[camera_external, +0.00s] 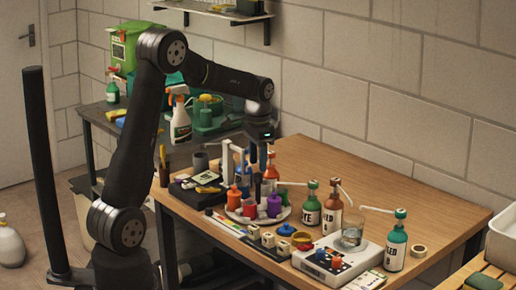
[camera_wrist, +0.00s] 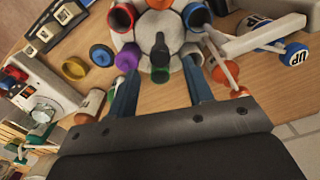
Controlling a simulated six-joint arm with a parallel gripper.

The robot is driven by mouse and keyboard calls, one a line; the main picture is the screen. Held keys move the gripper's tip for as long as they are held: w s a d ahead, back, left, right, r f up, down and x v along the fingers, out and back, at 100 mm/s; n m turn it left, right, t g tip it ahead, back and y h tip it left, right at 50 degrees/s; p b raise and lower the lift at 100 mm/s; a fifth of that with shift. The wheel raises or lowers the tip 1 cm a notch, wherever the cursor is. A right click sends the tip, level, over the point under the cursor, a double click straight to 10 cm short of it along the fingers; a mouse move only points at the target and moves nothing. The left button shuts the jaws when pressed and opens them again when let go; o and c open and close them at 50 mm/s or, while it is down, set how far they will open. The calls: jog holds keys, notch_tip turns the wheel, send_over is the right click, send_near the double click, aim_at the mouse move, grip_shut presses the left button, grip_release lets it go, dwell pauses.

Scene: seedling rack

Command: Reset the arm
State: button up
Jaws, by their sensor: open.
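My gripper (camera_external: 258,180) points down over the round pale rack (camera_external: 238,216) on the wooden table, its fingers apart with nothing seen between them that they hold. In the wrist view my gripper (camera_wrist: 162,78) has its two blue fingers spread near the edge of the rack (camera_wrist: 157,28). Several coloured containers stand on the rack, among them a purple one (camera_external: 274,205), a red one (camera_external: 234,198) and an orange one (camera_external: 271,172). A dark green one (camera_wrist: 160,74) shows between the fingers in the wrist view. Whether the fingers touch any container cannot be told.
Pump bottles in green (camera_external: 312,206), brown (camera_external: 332,213) and green (camera_external: 395,245) stand right of the rack. A white scale (camera_external: 318,262) with a glass beaker (camera_external: 352,234) is at the front. A spray bottle (camera_external: 180,123) stands behind. The table's back right is clear.

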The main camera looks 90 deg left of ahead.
aim_at(258, 174)
notch_tip(258, 174, down, 4)
jog(key=shift+f, duration=0.1)
dwell(0.4)
notch_tip(258, 174, up, 18)
notch_tip(258, 174, down, 17)
jog(key=shift+f, duration=0.55)
jog(key=n, duration=0.5)
jog(key=shift+r+n, duration=0.1)
jog(key=shift+n, duration=0.3)
jog(key=n, duration=0.6)
jog(key=shift+r, duration=1.9)
